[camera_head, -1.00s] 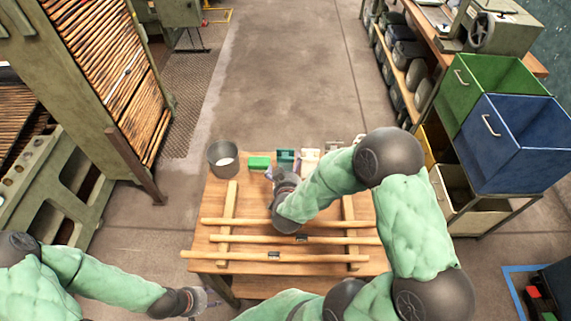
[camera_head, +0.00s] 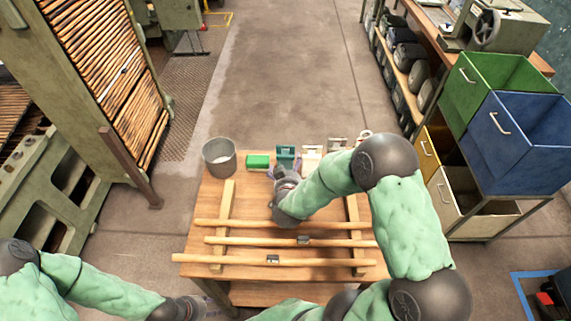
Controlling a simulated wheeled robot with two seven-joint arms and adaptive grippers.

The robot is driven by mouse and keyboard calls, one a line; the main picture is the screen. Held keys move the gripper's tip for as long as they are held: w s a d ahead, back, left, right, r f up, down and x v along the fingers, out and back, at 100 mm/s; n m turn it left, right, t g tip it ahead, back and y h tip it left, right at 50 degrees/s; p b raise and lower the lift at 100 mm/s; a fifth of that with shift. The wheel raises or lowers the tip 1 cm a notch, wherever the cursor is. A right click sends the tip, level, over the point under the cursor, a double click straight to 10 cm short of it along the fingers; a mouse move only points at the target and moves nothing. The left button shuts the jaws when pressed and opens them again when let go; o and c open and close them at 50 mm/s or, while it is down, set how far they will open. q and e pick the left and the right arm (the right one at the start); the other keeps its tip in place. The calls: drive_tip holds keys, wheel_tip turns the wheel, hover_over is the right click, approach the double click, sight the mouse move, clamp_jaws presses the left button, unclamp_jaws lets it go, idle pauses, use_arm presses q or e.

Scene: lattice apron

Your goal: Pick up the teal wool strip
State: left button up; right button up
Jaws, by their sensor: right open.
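The teal wool strip (camera_head: 286,152) is at the back of the wooden table, in a row of small items. My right gripper (camera_head: 280,170) is just in front of it, reaching toward the back; its fingers are small and partly hidden by my own wrist. It is open, and I cannot tell whether it touches the teal item. My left gripper (camera_head: 212,306) is low at the left, beside the table's front left corner; its jaws are too unclear to read.
A green block (camera_head: 258,161) lies left of the teal item, and a grey bucket (camera_head: 219,158) stands at the back left corner. Pale items (camera_head: 311,158) stand to the right. A wooden lattice (camera_head: 230,224) covers the table's front. Green (camera_head: 483,82) and blue bins (camera_head: 520,140) stand right.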

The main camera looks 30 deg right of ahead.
sight(289, 166)
drive_tip(key=x, duration=0.3)
drive_tip(key=shift+w+d+f+b, duration=0.1)
drive_tip(key=shift+w+b, duration=0.15)
drive_tip(key=shift+b, duration=0.15)
drive_tip(key=c, duration=0.9)
drive_tip(key=shift+c, duration=0.2)
wheel_tip(289, 166, up, 18)
drive_tip(key=p, duration=0.6)
